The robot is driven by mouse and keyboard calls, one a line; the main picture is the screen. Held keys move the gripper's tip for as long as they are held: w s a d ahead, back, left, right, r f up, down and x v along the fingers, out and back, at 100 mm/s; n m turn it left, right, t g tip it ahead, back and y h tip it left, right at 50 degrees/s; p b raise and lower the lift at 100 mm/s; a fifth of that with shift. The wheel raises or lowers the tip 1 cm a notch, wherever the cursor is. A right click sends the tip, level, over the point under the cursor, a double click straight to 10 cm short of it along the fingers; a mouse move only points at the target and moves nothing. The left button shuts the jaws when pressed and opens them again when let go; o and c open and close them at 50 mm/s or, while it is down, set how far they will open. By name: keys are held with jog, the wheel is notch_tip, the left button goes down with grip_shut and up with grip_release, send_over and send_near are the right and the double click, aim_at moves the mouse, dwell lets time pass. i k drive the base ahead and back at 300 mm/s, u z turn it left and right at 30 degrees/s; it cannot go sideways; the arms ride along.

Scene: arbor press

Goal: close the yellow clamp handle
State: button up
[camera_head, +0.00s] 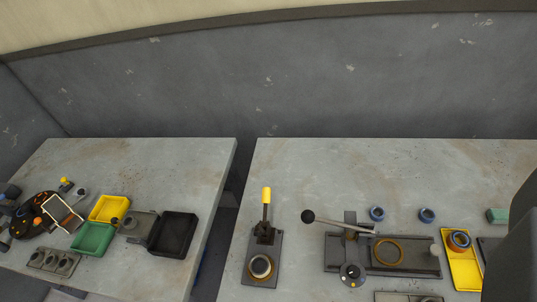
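The yellow clamp handle (266,196) stands upright on a dark toggle clamp (265,234), near the left edge of the right table. The clamp is fixed to a dark base plate (275,258).
Right of the clamp, a black-knobbed lever (308,216) belongs to a dark fixture (405,256). A large dark shape (515,250) blocks the right edge. A gap separates the left table (150,165), which holds bins.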

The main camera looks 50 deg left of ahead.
aim_at(266, 192)
jog(key=k, duration=1.8)
jog(key=u, duration=0.55)
jog(key=i, duration=2.05)
jog(key=u, duration=0.55)
